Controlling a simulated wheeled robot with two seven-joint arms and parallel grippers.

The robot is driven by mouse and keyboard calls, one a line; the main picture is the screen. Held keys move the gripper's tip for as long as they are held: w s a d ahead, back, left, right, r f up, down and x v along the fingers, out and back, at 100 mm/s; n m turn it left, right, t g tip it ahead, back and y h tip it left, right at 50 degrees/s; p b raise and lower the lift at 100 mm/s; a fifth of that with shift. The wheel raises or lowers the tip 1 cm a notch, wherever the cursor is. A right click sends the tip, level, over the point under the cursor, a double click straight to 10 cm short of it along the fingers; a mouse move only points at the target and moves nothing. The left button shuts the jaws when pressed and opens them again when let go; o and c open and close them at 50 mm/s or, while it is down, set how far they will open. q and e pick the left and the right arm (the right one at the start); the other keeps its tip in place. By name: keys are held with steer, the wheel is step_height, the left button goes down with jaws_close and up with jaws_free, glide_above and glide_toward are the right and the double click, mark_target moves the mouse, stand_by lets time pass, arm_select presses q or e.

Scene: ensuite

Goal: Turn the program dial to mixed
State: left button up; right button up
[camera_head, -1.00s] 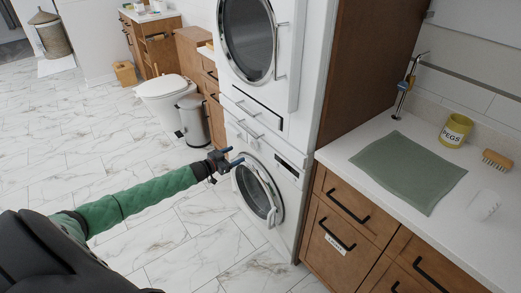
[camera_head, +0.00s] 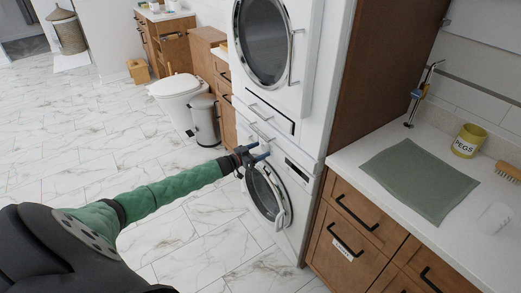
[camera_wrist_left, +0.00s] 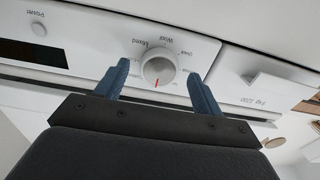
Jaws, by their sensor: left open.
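The program dial (camera_wrist_left: 158,67) is a round silver-grey knob on the white front panel (camera_wrist_left: 95,62) of the lower machine. A red mark on it points toward the bottom of the left wrist view. Small labels ring the dial; one at its upper left seems to read mixed. My left gripper (camera_wrist_left: 157,77) is open, with one blue finger on each side of the dial. Gaps show between fingers and knob. In the head view the left gripper (camera_head: 254,157) is at the panel of the lower washing machine (camera_head: 296,195), hiding the dial.
The machine's round door (camera_head: 264,194) is below the gripper. A dark display (camera_wrist_left: 32,53) and power button (camera_wrist_left: 39,29) share the panel. A counter (camera_head: 480,245) with a green cloth (camera_head: 420,180) and yellow pegs pot (camera_head: 467,141) stands right.

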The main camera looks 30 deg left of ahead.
arm_select(q)
steer(key=shift+w+d, duration=0.2)
steer(key=shift+w, duration=0.25)
arm_select(e)
steer(key=shift+w+f, duration=0.15)
steer(key=shift+f, duration=0.2)
arm_select(q)
steer(key=c, duration=1)
arm_select(e)
steer(key=shift+f, duration=0.1)
